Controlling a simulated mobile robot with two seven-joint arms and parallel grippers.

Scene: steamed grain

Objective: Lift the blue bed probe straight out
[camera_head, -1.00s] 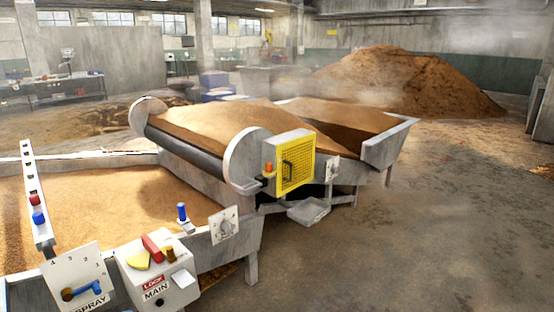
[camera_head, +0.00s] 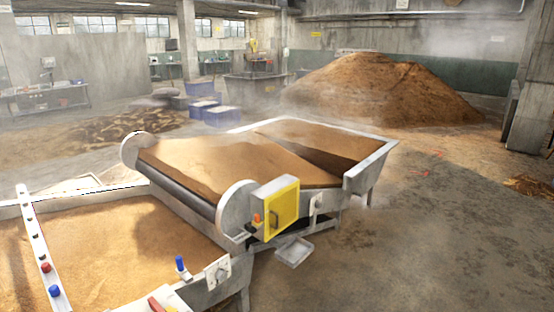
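A blue-topped upright piece (camera_head: 180,264), which looks like the bed probe, stands at the near right corner of the grain bed (camera_head: 130,240). Its lower part is short and pale; I cannot tell how deep it goes. A second blue knob (camera_head: 54,291) sits on the white rail (camera_head: 38,242) at the left, below a red knob (camera_head: 45,267). Neither of my grippers shows in the head view.
A grey dial plate (camera_head: 218,272) is on the bed's right edge. The roller trough (camera_head: 232,205) with a yellow guard (camera_head: 284,212) stands behind it. A small metal tray (camera_head: 294,252) sticks out low beside it. Open concrete floor (camera_head: 430,240) lies to the right.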

